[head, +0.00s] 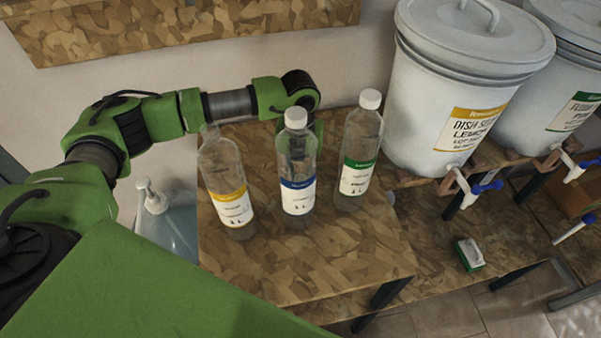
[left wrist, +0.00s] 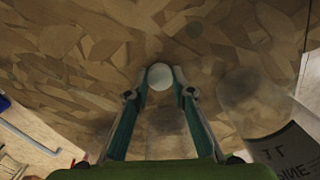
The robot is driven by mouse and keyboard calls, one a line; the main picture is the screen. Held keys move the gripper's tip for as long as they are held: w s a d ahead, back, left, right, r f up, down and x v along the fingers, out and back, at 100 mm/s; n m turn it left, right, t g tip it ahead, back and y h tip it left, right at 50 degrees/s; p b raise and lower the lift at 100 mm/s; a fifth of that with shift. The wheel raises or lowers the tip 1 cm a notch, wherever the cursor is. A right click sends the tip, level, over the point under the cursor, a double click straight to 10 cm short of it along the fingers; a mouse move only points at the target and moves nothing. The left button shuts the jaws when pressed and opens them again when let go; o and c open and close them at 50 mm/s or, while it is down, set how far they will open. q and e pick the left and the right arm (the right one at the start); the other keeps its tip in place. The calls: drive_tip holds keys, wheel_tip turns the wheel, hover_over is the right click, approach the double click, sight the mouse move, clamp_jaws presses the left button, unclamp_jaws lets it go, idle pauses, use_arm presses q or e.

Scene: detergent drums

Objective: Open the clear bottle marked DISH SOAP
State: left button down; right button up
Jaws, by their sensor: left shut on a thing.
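A clear bottle with a yellow label (head: 232,195) stands upright at the left of the row on the wooden bench. Its print is too small to read, and no cap shows on its neck. A clear bottle with a blue label (head: 298,190) and one with a green label (head: 357,170) stand to its right, each with a white cap on. My left gripper (left wrist: 160,88) is shut on a round white cap (left wrist: 160,76), with no bottle visible under it. In the head view this gripper is mostly hidden behind the blue-label bottle. My right gripper is not in view.
A white drum (head: 440,100) with a yellow DISH SOAP LEMON label stands on the right shelf; another drum (head: 560,80) is beside it. A pump bottle (head: 165,220) stands left of the bench (head: 330,260). A green-and-white item (head: 469,254) lies lower right. The bench front is clear.

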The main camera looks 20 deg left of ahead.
use_arm(q)
drive_tip(key=c, duration=1.8)
unclamp_jaws()
drive_tip(key=shift+f, duration=0.1)
drive_tip(key=shift+o, duration=0.2)
